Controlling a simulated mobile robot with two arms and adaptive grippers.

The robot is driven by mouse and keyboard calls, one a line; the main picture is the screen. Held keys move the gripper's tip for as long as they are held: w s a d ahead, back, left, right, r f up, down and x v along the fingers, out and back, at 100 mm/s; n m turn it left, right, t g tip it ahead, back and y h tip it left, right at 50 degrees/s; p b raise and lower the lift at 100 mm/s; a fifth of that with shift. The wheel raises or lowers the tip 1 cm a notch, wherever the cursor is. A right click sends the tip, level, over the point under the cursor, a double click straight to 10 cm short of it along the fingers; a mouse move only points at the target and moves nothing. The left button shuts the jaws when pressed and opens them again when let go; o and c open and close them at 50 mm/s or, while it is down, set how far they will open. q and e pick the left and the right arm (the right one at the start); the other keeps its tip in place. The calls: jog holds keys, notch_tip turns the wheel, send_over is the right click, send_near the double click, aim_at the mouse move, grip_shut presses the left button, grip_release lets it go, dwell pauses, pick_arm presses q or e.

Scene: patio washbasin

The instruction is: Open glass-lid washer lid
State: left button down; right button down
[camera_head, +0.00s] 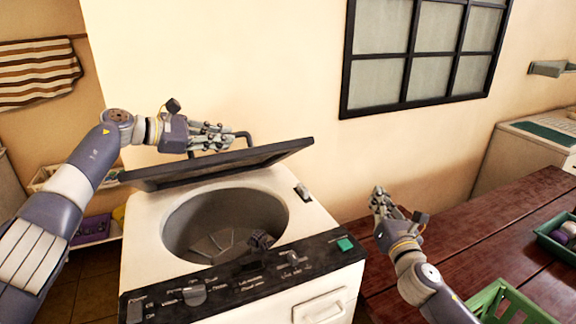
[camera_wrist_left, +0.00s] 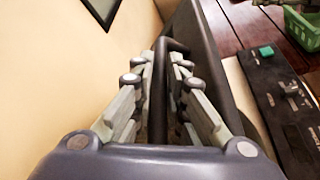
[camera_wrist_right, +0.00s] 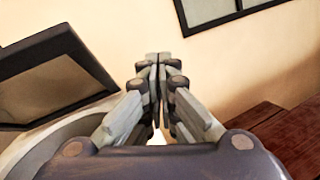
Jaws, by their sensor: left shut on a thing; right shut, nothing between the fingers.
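The washer (camera_head: 150,225) is a white top-loader with a black control panel (camera_head: 250,277) at its front. Its dark-framed glass lid (camera_head: 285,150) is raised and tilted up at the back, and the round drum (camera_head: 225,222) below shows open. My left gripper (camera_head: 228,138) is at the lid's upper edge, shut on the dark lid handle (camera_head: 246,135); in the left wrist view the handle bar (camera_wrist_left: 160,95) runs between the fingers. My right gripper (camera_head: 380,195) is shut and empty, apart from the washer, to its right. The lid (camera_wrist_right: 50,75) also shows in the right wrist view.
A dark red wooden table (camera_head: 470,235) stands at the right with a green basket (camera_head: 510,300) and a dark green tray (camera_head: 550,235) on it. The wall with a black-framed window (camera_head: 425,60) is behind the washer. A striped cloth (camera_head: 38,72) hangs at the left.

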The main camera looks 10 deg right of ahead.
jog(key=s+a+r+n+y, duration=0.1)
jog(key=s+a+n+y, duration=0.15)
jog(key=a, duration=0.65)
jog(key=s+a+r+n+y, duration=0.1)
jog(key=a+n+y, duration=0.3)
jog(key=a, duration=0.5)
send_near(279, 152)
notch_tip(279, 152, down, 3)
jog(key=w, duration=0.3)
jog(key=shift+w+a+r, duration=0.25)
jog(key=shift+w+r, duration=0.3)
jog(key=shift+r, duration=0.3)
jog(key=shift+w+a+r, duration=0.25)
jog(key=shift+w+r, duration=0.25)
jog(key=shift+r, duration=0.35)
